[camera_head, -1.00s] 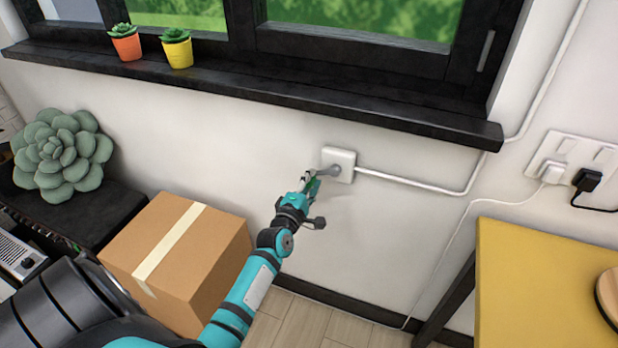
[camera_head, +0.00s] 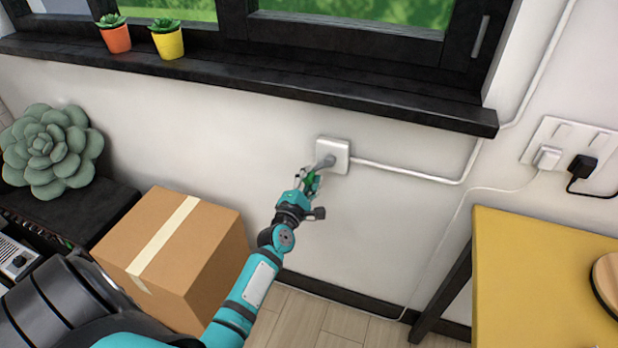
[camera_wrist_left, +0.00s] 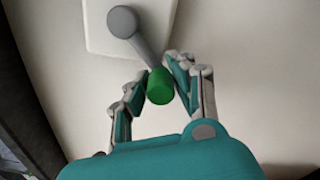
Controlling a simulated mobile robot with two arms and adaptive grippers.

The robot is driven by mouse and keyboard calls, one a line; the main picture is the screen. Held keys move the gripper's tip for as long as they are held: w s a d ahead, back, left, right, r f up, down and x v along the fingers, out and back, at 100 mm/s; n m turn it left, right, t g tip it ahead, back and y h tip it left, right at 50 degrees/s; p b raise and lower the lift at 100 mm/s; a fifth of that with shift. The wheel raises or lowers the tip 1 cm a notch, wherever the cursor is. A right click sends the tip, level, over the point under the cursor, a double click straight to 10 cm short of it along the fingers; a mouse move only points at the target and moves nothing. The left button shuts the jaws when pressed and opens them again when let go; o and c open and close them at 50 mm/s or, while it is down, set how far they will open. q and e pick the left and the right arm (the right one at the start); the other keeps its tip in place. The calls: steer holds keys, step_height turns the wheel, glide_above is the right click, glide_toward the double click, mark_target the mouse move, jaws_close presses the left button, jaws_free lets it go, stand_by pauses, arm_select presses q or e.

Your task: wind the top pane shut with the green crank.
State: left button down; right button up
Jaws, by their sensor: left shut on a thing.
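The crank sits on a white wall box (camera_head: 338,150) below the window sill. Its grey arm (camera_head: 325,162) points down and to the left in the head view. Its green knob (camera_head: 311,181) is between the fingers of my left gripper (camera_head: 309,178). In the left wrist view the green knob (camera_wrist_left: 160,87) is between the fingertips of the left gripper (camera_wrist_left: 158,80), which is shut on it, and the grey arm (camera_wrist_left: 145,45) runs up to its hub. The top pane is out of view; only the lower part of the window (camera_head: 350,35) shows. My right gripper is not in view.
A black sill (camera_head: 250,88) with an orange pot (camera_head: 116,40) and a yellow pot (camera_head: 168,45) runs above the box. A cardboard box (camera_head: 190,250) stands left of my left arm. A yellow table (camera_head: 530,270) is at the right. White cable (camera_head: 405,170) runs along the wall.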

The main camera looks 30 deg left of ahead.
arm_select(q)
steer(key=shift+f, duration=0.2)
steer(key=c, duration=1.1)
jaws_free()
steer(key=shift+r, duration=0.1)
steer(key=v, duration=1.2)
steer(key=shift+s, duration=0.1)
